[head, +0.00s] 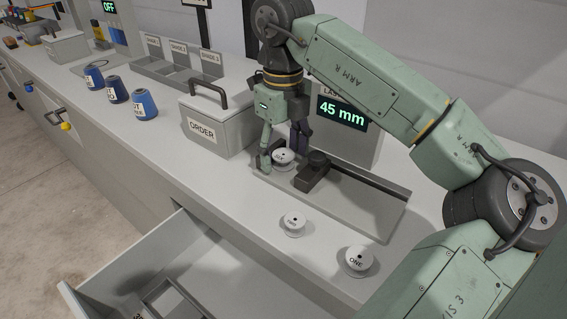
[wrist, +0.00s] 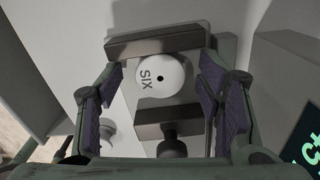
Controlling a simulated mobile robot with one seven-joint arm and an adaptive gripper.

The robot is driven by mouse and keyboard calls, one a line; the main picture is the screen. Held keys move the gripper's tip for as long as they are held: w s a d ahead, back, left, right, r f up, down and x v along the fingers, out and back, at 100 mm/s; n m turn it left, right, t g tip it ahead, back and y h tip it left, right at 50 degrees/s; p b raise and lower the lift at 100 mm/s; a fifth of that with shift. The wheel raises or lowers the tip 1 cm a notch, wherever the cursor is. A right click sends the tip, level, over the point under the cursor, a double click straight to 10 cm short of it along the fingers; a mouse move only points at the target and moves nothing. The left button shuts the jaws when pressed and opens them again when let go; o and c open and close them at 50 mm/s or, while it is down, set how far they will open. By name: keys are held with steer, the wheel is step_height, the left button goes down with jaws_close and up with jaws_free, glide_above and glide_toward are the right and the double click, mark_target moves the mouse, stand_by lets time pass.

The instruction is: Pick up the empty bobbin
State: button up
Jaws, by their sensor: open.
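Three white bobbins show in the head view. One, marked SIX in the wrist view (wrist: 165,76), sits in a grey measuring fixture (head: 375,213) between a bar and a dark sliding block (head: 313,172). It also shows in the head view (head: 284,156). The second bobbin (head: 294,222), its label too small to read, and the third, marked ONE (head: 356,260), stand on the counter in front. My gripper (head: 281,161) is open above the fixture, with its fingers on either side of bobbin SIX, apart from it. I cannot tell which bobbin is empty.
A display reading 45 mm (head: 342,112) stands behind the fixture. A lidded ORDER box (head: 214,117) is close on the left. Several blue thread cones (head: 145,106) stand farther left. An open drawer (head: 177,248) juts out below the counter.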

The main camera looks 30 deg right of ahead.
mark_target(283, 156)
steer(key=shift+c, duration=0.2)
steer(key=c, duration=0.9)
steer(key=shift+r, duration=0.1)
steer(key=shift+c, duration=0.2)
step_height(283, 156, up, 3)
steer(key=shift+r+p, duration=0.1)
steer(key=shift+p, duration=1)
steer(key=shift+s+a+r, duration=0.15)
steer(key=shift+s+a, duration=0.05)
steer(key=s+a+b, duration=0.1)
steer(key=s+a, duration=0.2)
steer(key=a, duration=0.1)
steer(key=s+a+r+b, duration=0.1)
steer(key=s+a, duration=0.2)
steer(key=s, duration=0.1)
steer(key=s+a+b, duration=0.1)
steer(key=s+a, duration=0.2)
steer(key=a, duration=0.1)
steer(key=shift+s+a+r, duration=0.15)
steer(key=shift+a+r, duration=0.05)
steer(key=shift+a, duration=0.1)
